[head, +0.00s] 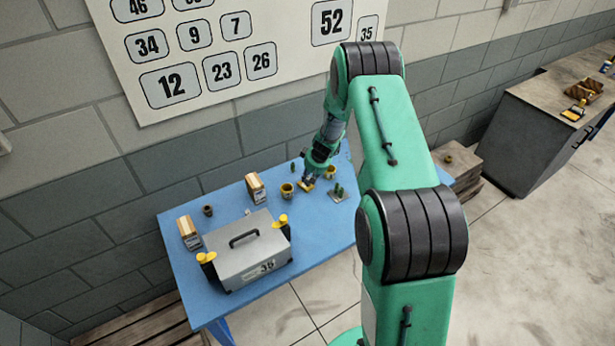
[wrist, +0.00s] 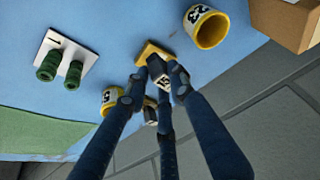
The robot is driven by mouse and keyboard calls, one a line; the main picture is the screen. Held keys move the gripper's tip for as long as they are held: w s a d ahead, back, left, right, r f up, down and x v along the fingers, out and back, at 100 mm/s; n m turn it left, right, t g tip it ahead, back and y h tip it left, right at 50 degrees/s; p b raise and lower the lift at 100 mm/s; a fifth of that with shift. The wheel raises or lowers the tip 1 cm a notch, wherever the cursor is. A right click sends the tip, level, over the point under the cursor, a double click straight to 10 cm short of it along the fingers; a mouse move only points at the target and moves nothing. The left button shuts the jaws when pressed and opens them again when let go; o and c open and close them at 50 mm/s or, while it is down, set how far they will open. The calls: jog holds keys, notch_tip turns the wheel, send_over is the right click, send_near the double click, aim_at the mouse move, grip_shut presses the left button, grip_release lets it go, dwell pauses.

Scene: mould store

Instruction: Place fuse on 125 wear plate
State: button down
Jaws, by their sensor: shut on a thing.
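My gripper (wrist: 158,80) has its dark blue fingers shut on a small black and white block (wrist: 163,80), seemingly the fuse; part of a number shows on it. In the head view my gripper (head: 309,176) is low over the blue table. A flat yellow piece (wrist: 152,50) shows just beyond the fingertips; I cannot tell whether it is touching the block. A pale plate (wrist: 55,52) with two green ribbed cylinders lies to the left in the wrist view, apart from the fingers. No readable 125 shows, so I cannot tell which piece is the wear plate.
A yellow cup marked 23 (wrist: 207,27) and another yellow cup (wrist: 108,99) flank the fingers closely. On the blue table (head: 220,210) stand a grey case marked 35 (head: 245,255) and two cartons (head: 255,187). Behind is a block wall (head: 160,150).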

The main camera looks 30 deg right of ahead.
jog(key=shift+w+d+f+p, duration=0.1)
jog(key=shift+w+d, duration=0.1)
jog(key=shift+w, duration=0.4)
jog(key=shift+w+d+p, duration=0.1)
jog(key=shift+w+d, duration=0.15)
jog(key=shift+w, duration=0.3)
jog(key=shift+w+d+f+p, duration=0.1)
jog(key=shift+w+d, duration=0.1)
jog(key=shift+w, duration=0.4)
jog(key=shift+f, duration=1.75)
jog(key=shift+f, duration=0.15)
jog(key=c, duration=1.5)
grip_release()
jog(key=shift+r, duration=0.25)
